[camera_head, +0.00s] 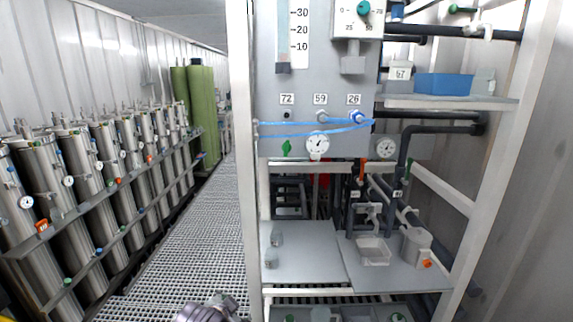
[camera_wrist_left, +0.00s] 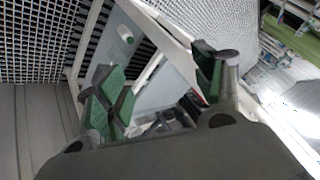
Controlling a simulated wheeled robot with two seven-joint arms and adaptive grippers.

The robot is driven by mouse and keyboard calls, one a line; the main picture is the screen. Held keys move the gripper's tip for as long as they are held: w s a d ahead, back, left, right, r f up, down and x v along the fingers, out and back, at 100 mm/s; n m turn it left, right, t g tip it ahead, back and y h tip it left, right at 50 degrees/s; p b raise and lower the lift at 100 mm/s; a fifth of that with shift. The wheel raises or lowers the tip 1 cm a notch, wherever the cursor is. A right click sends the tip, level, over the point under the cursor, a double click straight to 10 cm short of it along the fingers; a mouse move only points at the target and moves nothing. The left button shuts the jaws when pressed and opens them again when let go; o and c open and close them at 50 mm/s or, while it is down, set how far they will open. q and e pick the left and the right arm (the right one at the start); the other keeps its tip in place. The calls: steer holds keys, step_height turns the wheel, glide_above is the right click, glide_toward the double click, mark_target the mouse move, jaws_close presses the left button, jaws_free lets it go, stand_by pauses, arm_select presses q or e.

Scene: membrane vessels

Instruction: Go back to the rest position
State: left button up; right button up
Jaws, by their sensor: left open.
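My left gripper (camera_wrist_left: 158,88) shows in the left wrist view with its two green-padded fingers spread apart. Nothing is held between them. Behind the fingers are a pale frame post and a grey panel of the rack, and I cannot tell how far off these are. In the head view a grey metal part of my arm shows at the bottom edge, left of the rack; the fingers cannot be made out there. My right gripper is in neither view.
A white-framed rack (camera_head: 243,150) stands close in front, with a gauge panel (camera_head: 272,148), a blue bin (camera_head: 444,84) on an upper shelf, and a grey tray (camera_head: 374,257) and jug (camera_head: 414,246) lower down. Steel vessels (camera_head: 112,162) line the left. The grated walkway (camera_head: 190,240) is clear.

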arm_select(q)
steer(key=s+a+f+n+g, duration=0.25)
steer(key=s+a+f, duration=0.2)
steer(key=s, duration=0.35)
steer(key=s+a+f+n+g, duration=0.2)
steer(key=s+a+f+n, duration=0.1)
steer(key=s+f, duration=0.4)
steer(key=s+f+g, duration=0.1)
steer(key=s+f, duration=0.2)
steer(key=f, duration=1.3)
steer(key=s+f+g, duration=0.1)
steer(key=s+f, duration=0.2)
steer(key=f, duration=1.4)
steer(key=s+a+f, duration=0.2)
steer(key=s+f, duration=0.8)
steer(key=s, duration=0.1)
steer(key=s+a+f, duration=0.2)
steer(key=s+f, duration=0.7)
steer(key=s, duration=0.1)
steer(key=shift+s+a+f+g, duration=0.2)
steer(key=shift+s+f+g, duration=0.15)
steer(key=shift+s+f, duration=0.05)
